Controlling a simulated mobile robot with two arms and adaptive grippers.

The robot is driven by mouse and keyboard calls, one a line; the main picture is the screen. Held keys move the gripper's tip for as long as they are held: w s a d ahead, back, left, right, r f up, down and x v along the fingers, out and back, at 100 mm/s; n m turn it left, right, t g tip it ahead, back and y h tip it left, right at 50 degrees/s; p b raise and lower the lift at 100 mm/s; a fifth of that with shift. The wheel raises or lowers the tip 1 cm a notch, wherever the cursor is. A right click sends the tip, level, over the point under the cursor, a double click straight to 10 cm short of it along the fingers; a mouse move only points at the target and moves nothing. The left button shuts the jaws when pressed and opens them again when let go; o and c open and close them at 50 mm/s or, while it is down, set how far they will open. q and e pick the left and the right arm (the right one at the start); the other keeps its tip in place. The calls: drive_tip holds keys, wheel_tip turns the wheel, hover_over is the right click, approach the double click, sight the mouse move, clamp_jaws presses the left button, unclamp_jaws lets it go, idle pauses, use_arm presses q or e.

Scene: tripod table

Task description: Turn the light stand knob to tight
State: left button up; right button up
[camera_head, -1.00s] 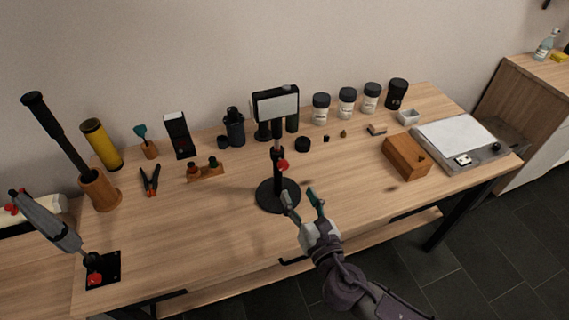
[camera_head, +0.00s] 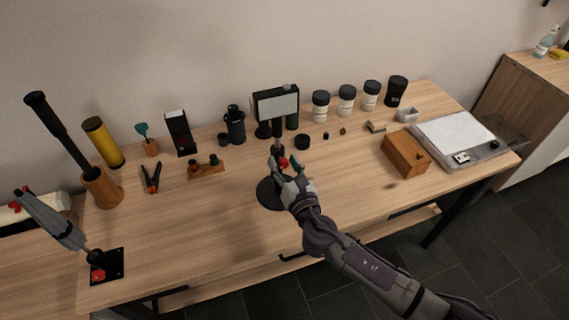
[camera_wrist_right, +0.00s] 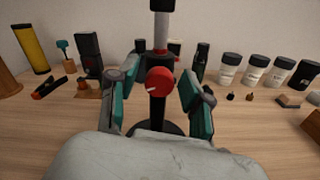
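The light stand is a black pole on a round black base (camera_head: 271,194), with a pale rectangular light panel (camera_head: 277,108) on top. Its red knob (camera_head: 284,162) is on the pole, partly hidden by my right gripper in the head view. In the right wrist view the round red knob (camera_wrist_right: 159,81) faces the camera, between the teal finger pads. My right gripper (camera_head: 284,165) is open around the knob, with a gap on each side of it; it also shows in the right wrist view (camera_wrist_right: 158,92). My left gripper is not in view.
Jars (camera_head: 346,99) and black bottles (camera_head: 235,127) stand along the back. A wooden box (camera_head: 406,153) and a scale (camera_head: 459,138) are at right. Pliers (camera_head: 151,177) and a wooden holder (camera_head: 207,168) lie left. The front middle of the table is clear.

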clamp_jaws()
